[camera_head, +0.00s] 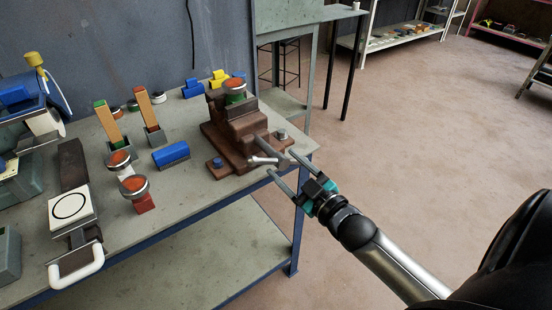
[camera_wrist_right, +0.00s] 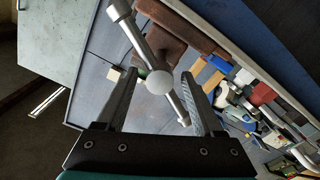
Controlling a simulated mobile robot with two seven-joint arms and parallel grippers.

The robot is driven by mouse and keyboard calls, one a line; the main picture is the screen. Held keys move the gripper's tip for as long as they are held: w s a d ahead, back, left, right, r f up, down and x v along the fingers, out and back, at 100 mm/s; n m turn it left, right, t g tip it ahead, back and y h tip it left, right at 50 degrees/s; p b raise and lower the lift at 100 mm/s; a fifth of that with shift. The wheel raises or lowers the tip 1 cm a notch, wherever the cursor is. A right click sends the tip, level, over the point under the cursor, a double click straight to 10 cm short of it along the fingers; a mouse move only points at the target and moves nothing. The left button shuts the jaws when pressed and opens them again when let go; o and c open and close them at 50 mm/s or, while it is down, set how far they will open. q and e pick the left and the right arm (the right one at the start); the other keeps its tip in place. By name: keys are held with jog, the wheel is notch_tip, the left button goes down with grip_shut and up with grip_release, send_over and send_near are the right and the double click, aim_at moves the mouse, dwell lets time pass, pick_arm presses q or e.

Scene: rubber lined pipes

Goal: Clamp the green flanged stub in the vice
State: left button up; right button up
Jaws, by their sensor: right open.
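The brown vice (camera_head: 245,125) stands near the right end of the bench. The green flanged stub (camera_head: 235,97) sits upright at the vice's jaws, with an orange-red top and a metal flange; its lower part is hidden. The vice's grey handle bar (camera_head: 263,160) is at the front of the vice, and in the right wrist view the bar (camera_wrist_right: 143,45) slants across a round screw end (camera_wrist_right: 160,82). My right gripper (camera_head: 279,162) is open, its fingers on either side of the screw end; contact cannot be told. My left gripper is not in view.
Two stubs with orange-red tops (camera_head: 132,184) stand left of the vice. A blue block (camera_head: 171,155), wooden sticks in holders (camera_head: 108,124) and a white-handled tool (camera_head: 77,266) are also on the bench (camera_head: 188,190). Open floor (camera_head: 440,140) lies to the right.

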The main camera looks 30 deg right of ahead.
aim_at(276, 158)
jog(key=shift+w+a+b, duration=0.2)
jog(key=shift+w+b, duration=0.1)
jog(key=shift+w, duration=1.85)
grip_shut()
jog(key=shift+f, duration=0.1)
